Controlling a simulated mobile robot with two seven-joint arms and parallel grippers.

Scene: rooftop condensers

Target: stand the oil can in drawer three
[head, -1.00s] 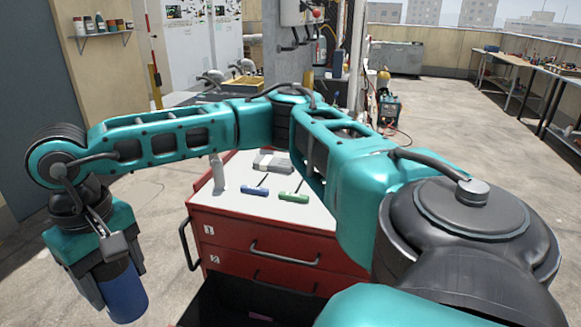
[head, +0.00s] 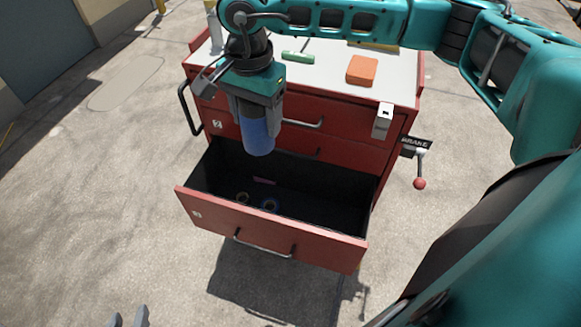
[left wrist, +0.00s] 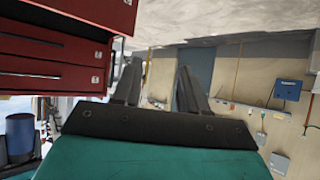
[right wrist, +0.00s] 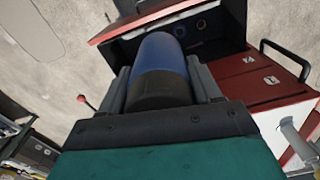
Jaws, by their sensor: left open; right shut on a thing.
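My right gripper (head: 254,98) is shut on a blue can (head: 258,136), taken as the oil can, and points it downward. In the head view the can appears above the rear left part of the open drawer three (head: 265,232). The can fills the middle of the right wrist view (right wrist: 160,60), with the drawer beyond it. The can's grasped end is partly hidden by the fingers. My left gripper (head: 128,318) is open and empty at the bottom left of the head view, apart from the cabinet. Its spread fingers show in the left wrist view (left wrist: 157,85).
Drawer three holds a small pink item (head: 265,181) and ring-shaped things (head: 270,204); much of its floor is bare. The red cabinet (head: 345,150) has a green-handled item (head: 298,57) and an orange block (head: 362,70) on top. A red-knobbed brake lever (head: 420,183) sticks out right.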

